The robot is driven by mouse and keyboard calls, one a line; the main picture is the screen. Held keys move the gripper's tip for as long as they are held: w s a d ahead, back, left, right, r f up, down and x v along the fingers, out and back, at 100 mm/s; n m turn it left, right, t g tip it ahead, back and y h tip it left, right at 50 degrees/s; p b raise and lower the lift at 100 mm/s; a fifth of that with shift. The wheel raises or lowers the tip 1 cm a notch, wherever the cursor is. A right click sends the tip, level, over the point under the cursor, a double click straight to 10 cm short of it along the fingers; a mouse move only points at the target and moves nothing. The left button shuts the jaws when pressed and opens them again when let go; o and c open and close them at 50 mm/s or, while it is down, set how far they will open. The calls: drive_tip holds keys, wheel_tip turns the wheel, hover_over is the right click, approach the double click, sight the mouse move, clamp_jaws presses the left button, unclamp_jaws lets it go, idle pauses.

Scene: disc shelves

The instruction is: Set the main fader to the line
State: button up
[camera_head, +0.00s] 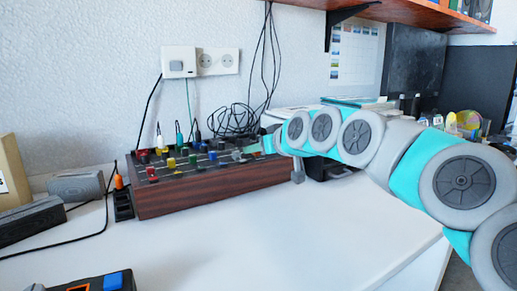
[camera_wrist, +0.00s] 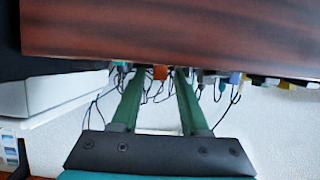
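The mixer, a dark console with wood-look sides (camera_head: 215,190), stands on the white desk in the head view. Its top carries several coloured caps and knobs, including red (camera_head: 152,171) and yellow (camera_head: 171,162) ones. My gripper (camera_head: 250,149) is at the mixer's right end, low over its top. In the wrist view the wooden side (camera_wrist: 165,30) fills the upper part. My two green fingers (camera_wrist: 160,76) stand apart there, with an orange cap (camera_wrist: 160,72) seen between their tips and gaps on both sides. I cannot tell which cap is the main fader; no line is readable.
Cables and plugs rise behind the mixer to the wall sockets (camera_head: 218,61). A grey speaker (camera_head: 76,184) and a black power strip (camera_head: 123,204) lie to its left. A device with a blue button (camera_head: 114,281) is at the front left. The desk's front middle is clear.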

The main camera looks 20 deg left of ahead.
clamp_jaws()
idle(1.2)
